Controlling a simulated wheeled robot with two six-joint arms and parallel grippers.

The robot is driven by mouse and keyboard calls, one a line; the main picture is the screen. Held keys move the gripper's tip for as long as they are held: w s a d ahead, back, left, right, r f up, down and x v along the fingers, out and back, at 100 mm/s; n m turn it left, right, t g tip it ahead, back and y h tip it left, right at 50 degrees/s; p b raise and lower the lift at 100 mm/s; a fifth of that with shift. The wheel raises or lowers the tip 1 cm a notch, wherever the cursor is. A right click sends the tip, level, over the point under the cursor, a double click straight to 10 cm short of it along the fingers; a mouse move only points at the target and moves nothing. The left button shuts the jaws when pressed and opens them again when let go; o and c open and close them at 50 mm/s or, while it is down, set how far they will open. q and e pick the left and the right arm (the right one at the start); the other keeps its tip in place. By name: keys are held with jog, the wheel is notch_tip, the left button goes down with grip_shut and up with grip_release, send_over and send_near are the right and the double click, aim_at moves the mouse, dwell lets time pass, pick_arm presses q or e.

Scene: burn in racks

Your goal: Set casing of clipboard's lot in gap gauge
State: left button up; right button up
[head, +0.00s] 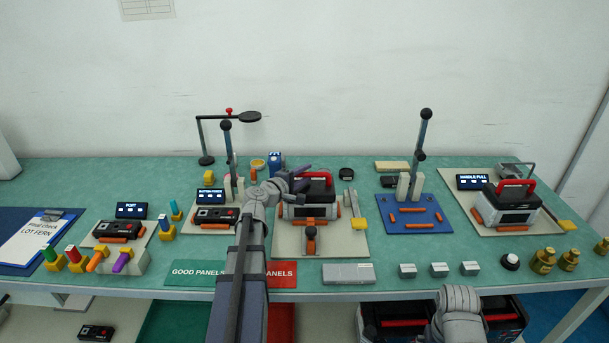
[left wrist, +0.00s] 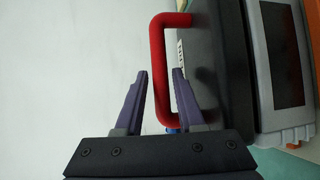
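A grey-and-black casing with a red handle (head: 316,208) stands on a beige fixture plate (head: 340,245) at table centre. A similar casing (head: 508,208) stands at the "HANDLE PULL" station. No lot mark is readable on either. I cannot tell for sure which fixture is the gap gauge. My left gripper (head: 301,180) is at the centre casing's handle. In the left wrist view its fingers (left wrist: 160,95) are apart, with the red handle (left wrist: 158,70) appearing between them.
A blue plate (head: 415,226) with orange strips and an upright lever stands right of centre. A green "GOOD PANELS" mat (head: 195,272) and a red mat (head: 283,280) lie at the front edge. Small grey blocks (head: 439,270) and brass weights (head: 543,262) line the front right.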

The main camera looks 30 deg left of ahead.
pick_arm(q)
jog(key=shift+o, duration=1.3)
jog(key=shift+s, duration=0.1)
jog(key=s+r+p, duration=0.1)
jog(key=s, duration=0.6)
jog(key=shift+s+a+r, duration=0.15)
jog(key=shift+s+a, duration=0.1)
jog(key=shift+s, duration=0.05)
